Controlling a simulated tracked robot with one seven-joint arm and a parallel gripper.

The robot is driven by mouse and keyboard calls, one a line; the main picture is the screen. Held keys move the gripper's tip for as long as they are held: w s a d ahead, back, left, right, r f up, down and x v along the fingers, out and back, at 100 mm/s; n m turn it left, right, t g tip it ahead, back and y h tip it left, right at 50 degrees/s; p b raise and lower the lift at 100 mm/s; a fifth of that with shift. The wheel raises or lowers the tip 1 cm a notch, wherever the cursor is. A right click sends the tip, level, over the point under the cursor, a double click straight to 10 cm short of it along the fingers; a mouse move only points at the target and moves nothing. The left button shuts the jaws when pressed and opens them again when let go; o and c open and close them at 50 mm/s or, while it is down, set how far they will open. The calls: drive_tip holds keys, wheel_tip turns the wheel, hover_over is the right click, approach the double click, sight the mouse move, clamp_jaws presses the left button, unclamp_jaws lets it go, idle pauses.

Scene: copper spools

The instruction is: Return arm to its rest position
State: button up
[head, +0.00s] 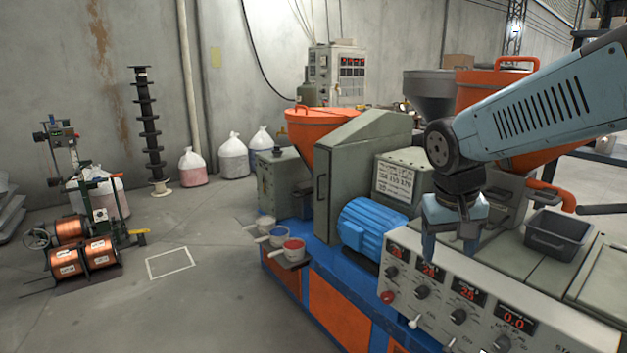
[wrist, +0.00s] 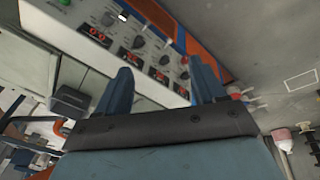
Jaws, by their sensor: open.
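My gripper (head: 447,240) hangs from my blue-grey arm at the right of the head view, fingers pointing down.
The machine has an orange hopper (head: 322,127), a blue motor (head: 372,226) and a dark grey bin (head: 556,235) near my gripper. Small pails (head: 293,249) stand on a side shelf. A white outlined square (head: 170,262) marks the floor. The floor at left centre is clear.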

drive_tip(key=s+a+r+t+y, duration=0.1)
drive_tip(key=s+r+t, duration=0.2)
drive_tip(key=s+r, duration=0.2)
drive_tip(key=shift+s+r+n+y, duration=0.15)
drive_tip(key=shift+s+n+y, duration=0.2)
drive_tip(key=shift+s, duration=0.8)
